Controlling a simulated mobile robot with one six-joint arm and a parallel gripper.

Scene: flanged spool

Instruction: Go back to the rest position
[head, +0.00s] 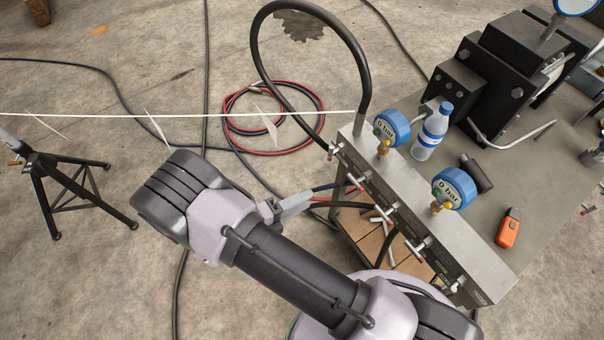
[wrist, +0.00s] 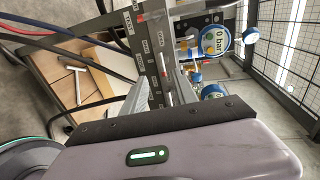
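My arm is folded in the lower middle of the head view, with its dark elbow at the left. A grey wedge-shaped piece that looks like my gripper (head: 290,206) pokes out behind the arm. In the wrist view the grey finger end of my gripper (wrist: 130,102) shows beyond a black plate, in front of the bench's valve panel. The rest of the fingers is hidden, so I cannot tell if they are open or shut. I see nothing held. No flanged spool is clearly in view.
A metal bench (head: 470,210) stands at right with a valve manifold (head: 420,228), blue gauges (head: 392,127), a water bottle (head: 431,132) and an orange device (head: 508,228). A black tripod (head: 75,192) stands left. A white rope (head: 190,115) crosses; coiled hoses (head: 300,91) lie on the floor.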

